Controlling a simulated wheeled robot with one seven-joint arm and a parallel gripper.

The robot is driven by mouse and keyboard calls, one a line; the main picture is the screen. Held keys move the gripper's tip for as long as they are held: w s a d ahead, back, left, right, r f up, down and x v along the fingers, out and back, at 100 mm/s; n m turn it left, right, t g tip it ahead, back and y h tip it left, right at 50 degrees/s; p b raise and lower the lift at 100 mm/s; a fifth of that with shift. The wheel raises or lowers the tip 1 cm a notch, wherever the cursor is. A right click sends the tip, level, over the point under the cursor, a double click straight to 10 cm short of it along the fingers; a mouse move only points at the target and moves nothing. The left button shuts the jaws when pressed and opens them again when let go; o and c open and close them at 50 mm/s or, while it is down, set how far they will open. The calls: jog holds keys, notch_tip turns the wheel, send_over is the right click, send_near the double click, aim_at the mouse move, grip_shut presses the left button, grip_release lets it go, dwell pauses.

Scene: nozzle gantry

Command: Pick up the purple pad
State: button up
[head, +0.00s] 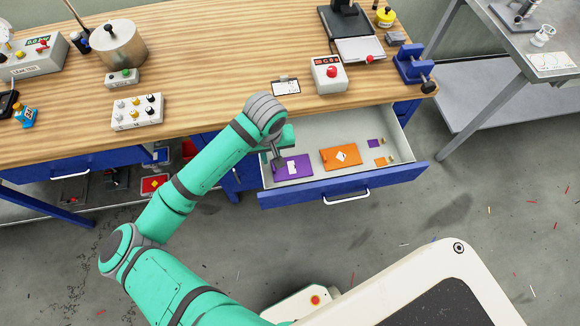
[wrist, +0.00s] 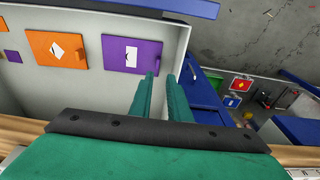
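The purple pad (head: 300,169) lies flat in the open drawer, at its left end, with a white label on top. In the wrist view the purple pad (wrist: 133,65) lies ahead of my fingers, left of their tips. My gripper (head: 277,160) is at the pad's left edge in the head view. In the wrist view my gripper (wrist: 162,77) has its two green fingers apart with a gap between the tips, and nothing is in it. Whether a finger touches the pad cannot be told.
The blue-fronted drawer (head: 270,200) also holds an orange pad (head: 341,157) and small purple and orange pieces at its right. Its walls stand close around my gripper. The wooden workbench (head: 210,95) above carries a red-button box (head: 328,76) and a blue vise (head: 411,66).

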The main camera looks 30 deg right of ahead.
aim_at(273, 168)
jog(key=shift+w+d+f, duration=0.1)
jog(key=shift+f, duration=1.35)
jog(key=shift+w+d+f, duration=0.15)
jog(key=shift+f, duration=1.25)
jog(key=shift+w+d+f, duration=0.1)
jog(key=shift+f, duration=1.35)
grip_shut()
